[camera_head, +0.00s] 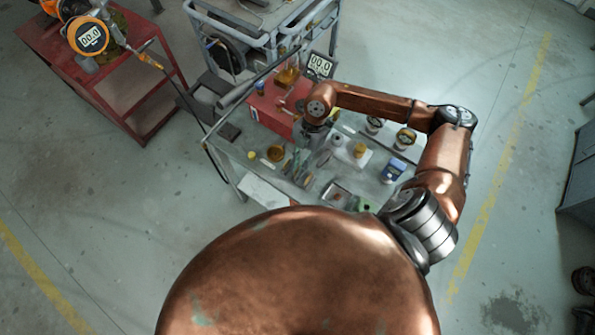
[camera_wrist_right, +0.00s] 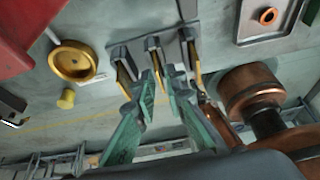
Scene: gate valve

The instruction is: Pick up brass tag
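A round brass piece with a raised rim (camera_wrist_right: 75,62) lies on the grey bench at the left of the right wrist view. It also shows in the head view (camera_head: 275,153), but I cannot tell for sure that it is the brass tag. My right gripper (camera_head: 308,140) is over the bench, beside the red box. Its two green fingers (camera_wrist_right: 160,82) are apart, and I see nothing held between them. They point at a grey rack (camera_wrist_right: 155,45) with several yellow-edged tools, right of the brass piece. My left gripper is not in view.
A small yellow knob (camera_wrist_right: 66,98) sits near the brass piece. The red box (camera_head: 270,112) stands at the bench's back left. A copper cylinder (camera_wrist_right: 250,92) is right of the fingers.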

